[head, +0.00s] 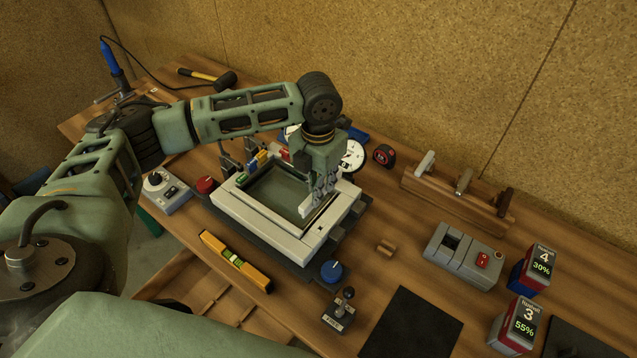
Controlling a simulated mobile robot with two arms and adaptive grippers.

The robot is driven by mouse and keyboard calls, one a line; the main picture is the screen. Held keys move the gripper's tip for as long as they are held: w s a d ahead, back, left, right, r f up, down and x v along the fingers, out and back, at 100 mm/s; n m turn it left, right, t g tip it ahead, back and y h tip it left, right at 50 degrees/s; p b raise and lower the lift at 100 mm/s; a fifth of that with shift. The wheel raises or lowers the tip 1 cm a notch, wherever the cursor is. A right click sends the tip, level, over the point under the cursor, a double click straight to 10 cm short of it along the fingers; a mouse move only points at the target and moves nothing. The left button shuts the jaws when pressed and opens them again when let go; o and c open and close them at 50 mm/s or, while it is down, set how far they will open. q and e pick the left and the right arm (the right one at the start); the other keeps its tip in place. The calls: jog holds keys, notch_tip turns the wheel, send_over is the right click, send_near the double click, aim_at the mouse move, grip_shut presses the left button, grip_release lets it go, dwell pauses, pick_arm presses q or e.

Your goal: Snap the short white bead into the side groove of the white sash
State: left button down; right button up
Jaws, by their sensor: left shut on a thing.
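The white sash (278,240) lies flat on a dark fixture in the middle of the bench, with a dark glass pane (278,192) inside its frame. My left gripper (322,196) points down over the right inner side of the sash. It is shut on the short white bead (307,212), of which a pale end shows below the fingers. The fingers hide much of the bead, and I cannot tell whether it touches the groove. My right gripper is not in view.
A yellow spirit level (236,261), a blue knob (331,271) and a small joystick box (340,310) lie in front of the sash. A wooden rack (457,203) and a grey switch box (463,256) stand right. Colored clips (262,157) sit along its back left side.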

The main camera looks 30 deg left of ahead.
pick_arm(q)
jog(key=shift+f+b, duration=1.25)
jog(key=shift+f, duration=1.65)
jog(key=shift+p, duration=0.3)
jog(key=shift+p, duration=0.65)
jog(key=shift+p, duration=0.3)
jog(key=shift+f+b, duration=0.5)
jog(key=shift+f, duration=0.5)
